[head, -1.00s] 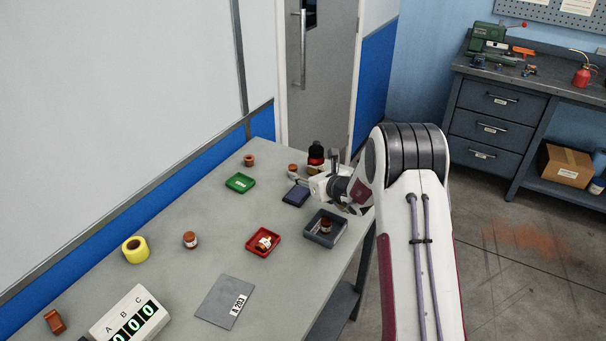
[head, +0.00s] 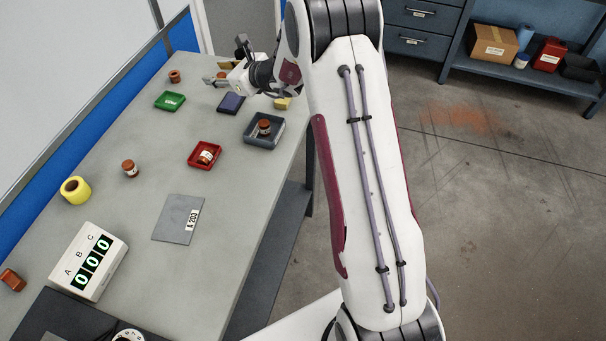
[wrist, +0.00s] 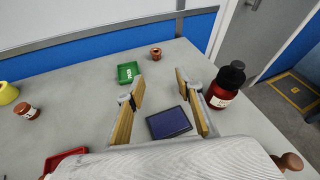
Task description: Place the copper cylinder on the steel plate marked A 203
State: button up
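Several copper-coloured cylinders are in view, and I cannot tell which one is meant. A small copper piece (head: 174,76) stands at the far end. Others are in the red tray (head: 192,160) and the grey tray (head: 248,139). A copper piece (head: 13,280) lies at the near left. The steel plate marked A 203 (head: 172,217) lies flat and empty. My gripper (head: 216,75) is over the far right of the table. In the wrist view, my gripper (wrist: 160,88) is open and empty, above a dark blue tray (wrist: 168,124).
A dark red bottle with a black cap (wrist: 225,88) stands right of my gripper. The table around the plate is clear.

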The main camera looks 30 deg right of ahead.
jog(key=s+a+r+n+g+y, duration=0.2)
jog(key=s+a+r+n, duration=0.45)
jog(key=s, duration=0.25)
jog(key=s+a+r+n+g+y, duration=0.1)
jog(key=s+a+r+n+g, duration=0.1)
jog(key=s+a+r+n, duration=0.6)
jog(key=s+d+r+n+g+h, duration=0.1)
jog(key=s+n+g+h, duration=0.3)
jog(key=s, duration=1.1)
jog(key=s+d+f+n+h, duration=0.1)
jog(key=s+d+n+h, duration=0.1)
jog(key=s+d+n, duration=0.3)
jog(key=s+d+f+n+t+h, duration=0.1)
jog(key=s+d+n, duration=0.4)
jog(key=s, duration=0.9)
jog(key=shift+s+d+n+h, duration=0.15)
jog(key=shift+d+n+h, duration=0.2)
jog(key=shift+d+h, duration=0.6)
jog(key=shift+d, duration=0.1)
jog(key=shift+c, duration=1)
